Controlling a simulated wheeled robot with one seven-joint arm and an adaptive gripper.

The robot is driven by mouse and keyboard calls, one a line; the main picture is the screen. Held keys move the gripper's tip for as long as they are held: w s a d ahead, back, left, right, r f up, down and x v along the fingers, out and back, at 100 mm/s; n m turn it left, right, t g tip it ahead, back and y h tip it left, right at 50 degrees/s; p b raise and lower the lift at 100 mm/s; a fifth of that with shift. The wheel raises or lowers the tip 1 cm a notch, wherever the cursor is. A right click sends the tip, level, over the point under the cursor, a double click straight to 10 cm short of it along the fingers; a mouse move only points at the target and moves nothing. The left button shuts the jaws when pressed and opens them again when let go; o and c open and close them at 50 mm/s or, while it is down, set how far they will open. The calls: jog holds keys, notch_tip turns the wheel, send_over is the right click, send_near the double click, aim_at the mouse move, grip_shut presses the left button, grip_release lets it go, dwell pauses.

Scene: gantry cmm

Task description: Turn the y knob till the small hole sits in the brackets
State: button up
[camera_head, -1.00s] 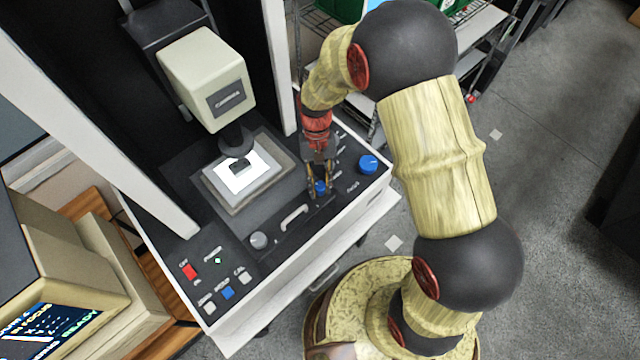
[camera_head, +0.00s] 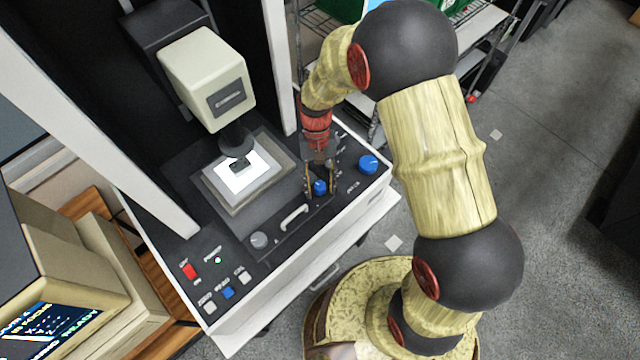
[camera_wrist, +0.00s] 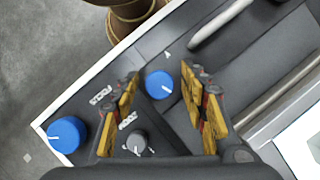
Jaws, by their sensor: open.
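The blue knob with a short unclear letter beside it (camera_head: 319,187) is on the machine's front panel; I take it for the y knob. It shows in the wrist view (camera_wrist: 160,84) with a white pointer line on top. My gripper (camera_head: 321,181) is open, its fingers (camera_wrist: 158,76) on either side of this knob, with gaps showing. The bright stage plate (camera_head: 226,183) lies under the lens. The monitor screen (camera_head: 50,327) at lower left is partly in view; neither the hole nor the brackets can be made out.
A larger blue focus knob (camera_head: 368,164) and a small grey zoom knob (camera_wrist: 137,142) stand close by. A grey knob (camera_head: 259,240) and a pale bar handle (camera_head: 294,218) sit left along the panel. A red switch (camera_head: 189,271) and several buttons are farther left.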

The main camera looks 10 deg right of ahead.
jog(key=v, duration=1.2)
jog(key=s+d+r+t+b, duration=0.5)
jog(key=s+d, duration=0.1)
jog(key=s, duration=0.2)
jog(key=s+d+r+t+b, duration=0.5)
jog(key=s+d+r+b, duration=0.1)
jog(key=s, duration=0.3)
jog(key=shift+a, duration=0.1)
jog(key=shift+c, duration=1.1)
dwell(0.3)
